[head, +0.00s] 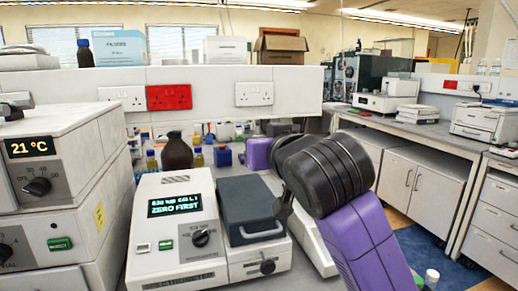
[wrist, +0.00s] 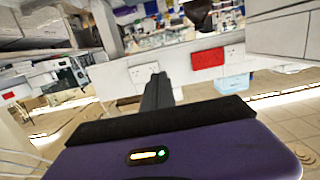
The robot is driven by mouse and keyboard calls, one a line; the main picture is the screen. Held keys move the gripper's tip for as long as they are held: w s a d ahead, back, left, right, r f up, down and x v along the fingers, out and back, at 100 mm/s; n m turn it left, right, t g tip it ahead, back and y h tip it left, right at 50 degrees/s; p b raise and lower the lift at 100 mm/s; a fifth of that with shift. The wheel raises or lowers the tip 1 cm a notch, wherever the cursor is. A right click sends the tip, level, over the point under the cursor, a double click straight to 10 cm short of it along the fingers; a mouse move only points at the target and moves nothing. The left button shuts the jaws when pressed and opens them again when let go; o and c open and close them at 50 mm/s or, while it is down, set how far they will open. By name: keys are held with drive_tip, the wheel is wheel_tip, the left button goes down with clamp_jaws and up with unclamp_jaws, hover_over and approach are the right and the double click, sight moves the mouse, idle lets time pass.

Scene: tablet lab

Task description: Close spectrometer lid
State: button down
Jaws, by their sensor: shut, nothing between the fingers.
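The spectrometer (head: 178,232) is a white bench instrument at the lower middle of the head view, with a lit display reading "ZERO FIRST" and a dark knob. Its dark grey lid (head: 247,200) is on the right part, with a pale handle (head: 263,232) at the front. The lid looks lowered onto the body; I cannot tell whether a thin gap remains. My gripper (head: 283,210) is just right of the lid, partly hidden by my arm; contact is unclear. In the wrist view my gripper (wrist: 158,78) has its dark fingers together and empty, with no lid visible there.
A brown bottle (head: 177,152) and several small bottles stand behind the spectrometer. A stacked white instrument reading 21 °C (head: 70,160) closes off the left. Wall sockets (head: 170,97) are behind. Floor shows at the right, before another bench (head: 425,133).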

drive_tip(key=s+f+t+b, duration=0.1)
drive_tip(key=s+f+b, duration=0.1)
drive_tip(key=f+b, duration=0.1)
drive_tip(key=s+d+f+t+b, duration=0.1)
drive_tip(key=s+f+b, duration=0.1)
drive_tip(key=f+b, duration=0.2)
drive_tip(key=s+f+t+y+b, duration=0.1)
drive_tip(key=s+f+t+b, duration=0.1)
drive_tip(key=f+b, duration=0.1)
drive_tip(key=shift+s+d+f+b, duration=0.1)
drive_tip(key=shift+d+f+b, duration=0.1)
drive_tip(key=shift+d+b, duration=0.2)
drive_tip(key=shift+t, duration=0.3)
drive_tip(key=f+b, duration=0.1)
drive_tip(key=f, duration=0.1)
drive_tip(key=s+f+b, duration=0.1)
drive_tip(key=f, duration=0.1)
drive_tip(key=s+f+b, duration=0.1)
drive_tip(key=f+b, duration=0.1)
drive_tip(key=shift+d+f, duration=0.1)
drive_tip(key=shift+d, duration=0.15)
drive_tip(key=shift+f+b, duration=0.35)
drive_tip(key=shift+f, duration=0.75)
drive_tip(key=s+d+p, duration=0.2)
drive_tip(key=s+p, duration=0.4)
drive_tip(key=s, duration=0.2)
drive_tip(key=s+d+p, duration=0.3)
drive_tip(key=s+p, duration=0.3)
drive_tip(key=s, duration=0.2)
drive_tip(key=shift+s, duration=0.35)
